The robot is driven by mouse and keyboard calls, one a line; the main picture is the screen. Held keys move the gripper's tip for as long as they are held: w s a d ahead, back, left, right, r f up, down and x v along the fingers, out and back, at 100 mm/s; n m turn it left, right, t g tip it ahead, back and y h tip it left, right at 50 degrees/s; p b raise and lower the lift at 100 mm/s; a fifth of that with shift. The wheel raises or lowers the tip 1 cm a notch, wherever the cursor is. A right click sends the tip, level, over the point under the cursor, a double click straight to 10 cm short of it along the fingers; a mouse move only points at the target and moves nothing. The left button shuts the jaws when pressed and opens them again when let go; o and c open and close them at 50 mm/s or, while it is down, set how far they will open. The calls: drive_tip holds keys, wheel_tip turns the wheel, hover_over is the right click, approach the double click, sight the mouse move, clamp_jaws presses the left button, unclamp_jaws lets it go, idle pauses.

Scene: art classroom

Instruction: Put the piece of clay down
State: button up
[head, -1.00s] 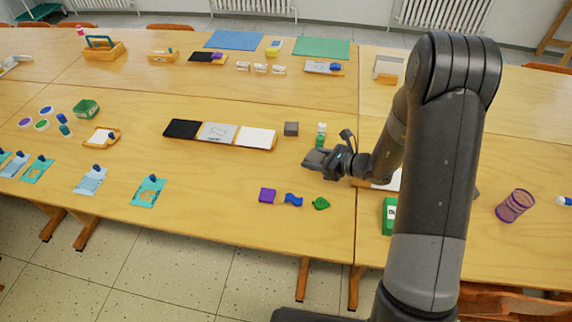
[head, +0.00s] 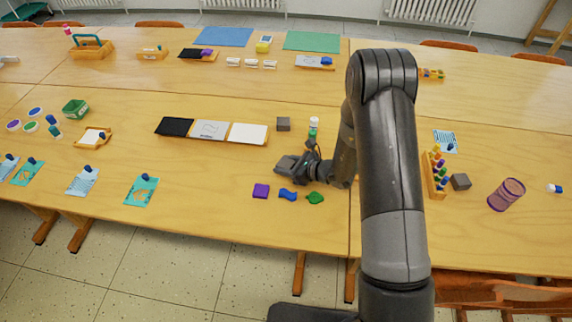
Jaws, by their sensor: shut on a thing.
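My gripper (head: 284,163) is shut and hangs over the middle table, at the table's front half. The piece of clay between its fingers cannot be made out from this view; the dark fingers and wrist cover it. Just in front of the gripper lie a purple block (head: 261,190), a blue wavy piece (head: 287,195) and a green leaf-like piece (head: 314,198) in a row. A grey block (head: 283,124) sits behind the gripper. How high the gripper is above the table (head: 215,175) is hard to tell.
A three-part board (head: 212,130) lies behind left of the gripper, and a green-and-white bottle (head: 313,127) stands behind it. Right of my arm are a peg rack (head: 435,175), another grey block (head: 461,181) and a purple mesh cup (head: 506,195). Bare tabletop lies left of the purple block.

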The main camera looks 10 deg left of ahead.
drive_tip(key=shift+f, duration=0.1)
drive_tip(key=o, duration=1.1)
